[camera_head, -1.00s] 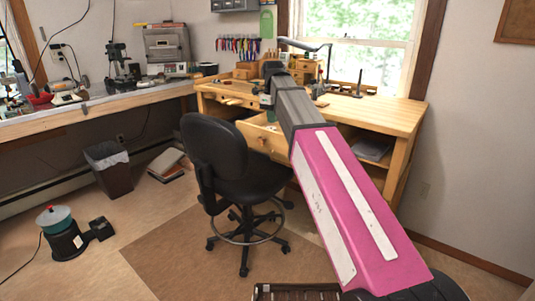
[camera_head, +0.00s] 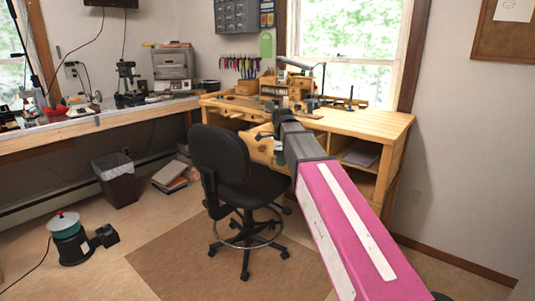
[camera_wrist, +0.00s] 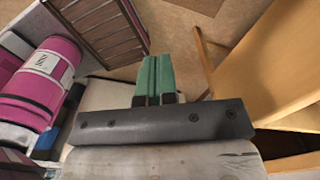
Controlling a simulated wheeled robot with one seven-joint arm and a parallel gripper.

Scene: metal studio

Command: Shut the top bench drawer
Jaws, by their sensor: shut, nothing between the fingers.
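The wooden bench (camera_head: 365,122) stands under the window. Its top drawer (camera_head: 262,147) shows as a light wood front below the bench top, pulled out, partly hidden by the chair and my arm. My gripper (camera_head: 279,157) points down beside the right part of the drawer front; whether it touches is unclear. In the wrist view my gripper's green fingers (camera_wrist: 155,78) are together, with nothing between them. Light wood panels (camera_wrist: 265,60) lie to their right, apart from the fingertips in the picture; which part of the bench they are is unclear.
A black swivel chair (camera_head: 225,165) stands close in front of the bench, left of my arm. A bin (camera_head: 116,180) and a pot-like machine (camera_head: 68,238) stand on the floor at left. Floor around the brown mat (camera_head: 200,260) is mostly clear.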

